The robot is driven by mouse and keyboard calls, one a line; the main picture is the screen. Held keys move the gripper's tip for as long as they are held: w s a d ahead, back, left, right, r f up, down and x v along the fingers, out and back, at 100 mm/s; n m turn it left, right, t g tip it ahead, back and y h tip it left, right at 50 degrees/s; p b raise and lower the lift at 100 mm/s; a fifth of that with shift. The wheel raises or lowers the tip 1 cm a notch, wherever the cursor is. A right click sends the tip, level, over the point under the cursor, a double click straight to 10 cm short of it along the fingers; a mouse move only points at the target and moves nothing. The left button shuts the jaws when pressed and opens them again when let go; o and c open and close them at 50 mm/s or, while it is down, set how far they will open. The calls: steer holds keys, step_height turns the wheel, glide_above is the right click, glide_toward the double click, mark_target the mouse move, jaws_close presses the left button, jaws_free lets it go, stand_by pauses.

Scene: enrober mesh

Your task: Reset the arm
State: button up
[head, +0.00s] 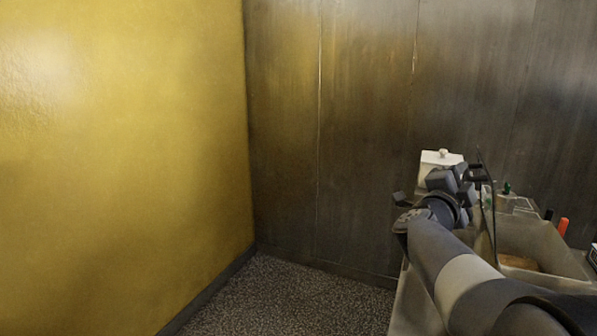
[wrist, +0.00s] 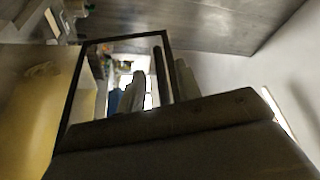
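The worktop holds a white lidded container (head: 436,160), a grey tray (head: 540,240) with a brown item inside, and an orange-handled item (head: 563,227). A yellow wall (head: 120,150) is at left and a dark metal wall (head: 340,130) behind. The speckled floor (head: 285,300) is clear.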

mark_target(469, 172)
steer(key=x, duration=0.2)
steer(key=shift+w+d+r, duration=0.1)
steer(key=shift+w+d, duration=0.1)
steer(key=shift+d, duration=0.05)
steer(key=shift+d+r+p, duration=0.2)
steer(key=shift+d+p, duration=0.05)
steer(key=shift+p, duration=0.15)
steer(key=shift+s+d+m, duration=0.15)
steer(key=shift+m, duration=0.25)
